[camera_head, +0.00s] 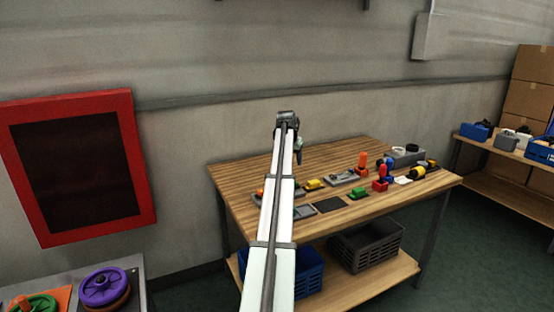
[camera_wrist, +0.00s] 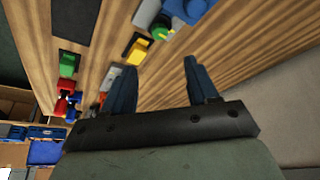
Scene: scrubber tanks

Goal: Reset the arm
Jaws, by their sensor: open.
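My gripper (camera_head: 298,150) is at the end of my stretched-out arm, above the back left part of the wooden workbench (camera_head: 240,178). In the wrist view my gripper (camera_wrist: 160,85) shows two dark blue fingers standing well apart with nothing between them. The bench top lies beyond the fingers. My arm hides part of the bench and some of the things on its left side in the head view.
On the bench are a yellow block (camera_head: 314,184), a green block (camera_head: 359,193), a dark flat plate (camera_head: 329,205), a red piece (camera_head: 380,184) and a grey bin (camera_head: 408,156). Crates stand on the lower shelf. A red-framed panel (camera_head: 143,170) hangs on the left wall.

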